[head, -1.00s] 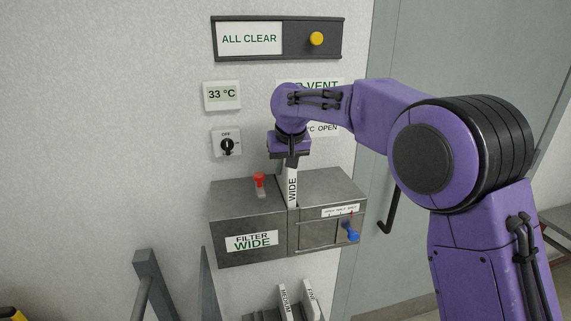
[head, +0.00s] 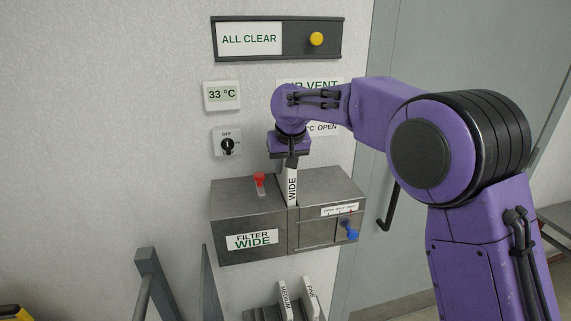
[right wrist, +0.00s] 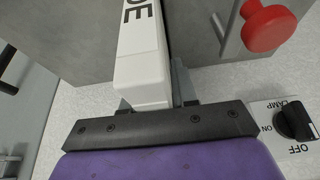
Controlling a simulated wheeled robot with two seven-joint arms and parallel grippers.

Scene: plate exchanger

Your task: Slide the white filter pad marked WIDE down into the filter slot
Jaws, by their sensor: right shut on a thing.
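The white filter pad marked WIDE (head: 292,192) stands upright with its lower end down in the filter slot, in the top of the grey metal filter box (head: 232,203). Its upper part sticks out above the box. My right gripper (head: 291,164) is shut on the pad's top end from above. In the right wrist view the white pad (right wrist: 142,55) runs away from the gripper (right wrist: 158,104) toward the box top. The pad's lower end is hidden inside the box. My left gripper is not in view.
A red knob (head: 259,179) stands on the box top left of the pad; a blue handle (head: 350,230) is on its front right. Pads marked MEDIUM (head: 286,298) and FINE (head: 311,296) stand in a rack below. A lamp switch (head: 227,144) is on the wall.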

